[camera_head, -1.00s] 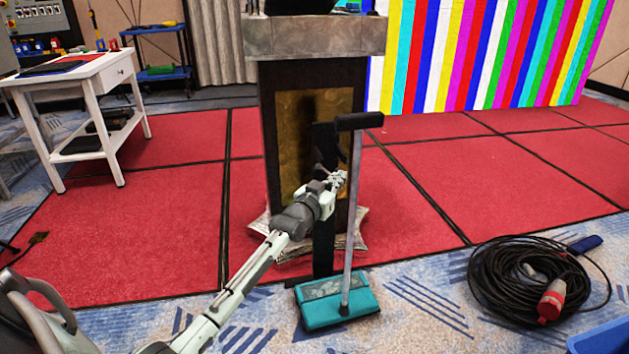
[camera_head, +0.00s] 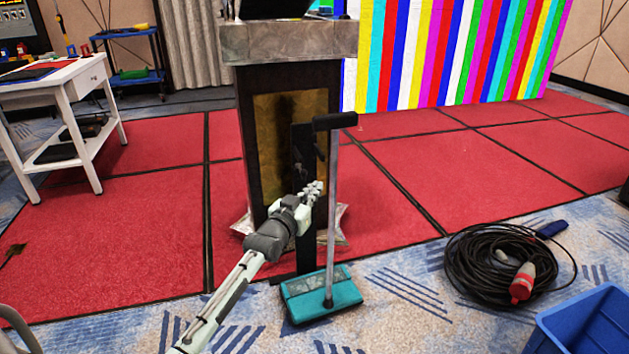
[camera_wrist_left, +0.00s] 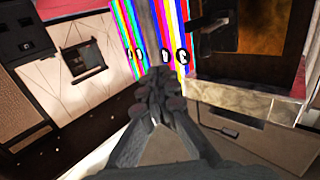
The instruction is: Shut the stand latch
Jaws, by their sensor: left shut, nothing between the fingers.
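A slim black stand (camera_head: 303,158) stands upright in front of the podium, with a small dark part jutting from its upper right side (camera_head: 319,146). This may be the latch, and I cannot tell its position. My left gripper (camera_head: 317,188) is shut and empty, close to the stand and just left of the sweeper's grey pole; contact cannot be told. The forearm hides part of the stand's lower post. In the left wrist view the shut fingers (camera_wrist_left: 158,78) point up the picture, and a dark jutting part (camera_wrist_left: 207,20) shows to their right. My right gripper is not in view.
A teal floor sweeper (camera_head: 320,293) with an upright pole stands close before the stand. The podium (camera_head: 285,42) is behind. A coiled black cable (camera_head: 490,265) and a blue bin (camera_head: 590,325) lie at right. A white table (camera_head: 85,75) is at left. Red flooring between is clear.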

